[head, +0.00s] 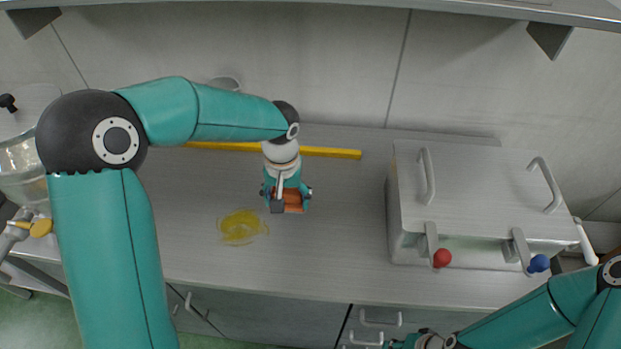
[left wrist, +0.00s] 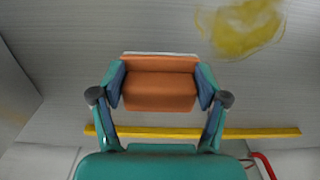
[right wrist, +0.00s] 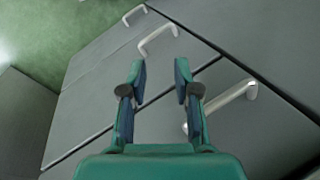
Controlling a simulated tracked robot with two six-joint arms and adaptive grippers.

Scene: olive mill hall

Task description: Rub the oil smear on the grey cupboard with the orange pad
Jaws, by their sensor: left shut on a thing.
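The yellow oil smear (head: 241,227) lies on the grey cupboard's top (head: 330,235). It also shows at the upper right of the left wrist view (left wrist: 243,26). My left gripper (head: 287,203) is shut on the orange pad (left wrist: 158,88), which sits between its two fingers. In the head view the pad (head: 293,203) is to the right of the smear and a little farther back, apart from it. I cannot tell whether the pad touches the top. My right gripper (right wrist: 160,82) is open and empty, in front of the grey doors and their handles.
A yellow bar (head: 335,153) lies along the back of the top, behind the left gripper. A grey box (head: 480,200) with handles, a red knob (head: 442,258) and a blue knob (head: 538,264) stands at the right. A glass vessel (head: 22,165) is at the far left. A shelf (head: 330,13) overhangs the back.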

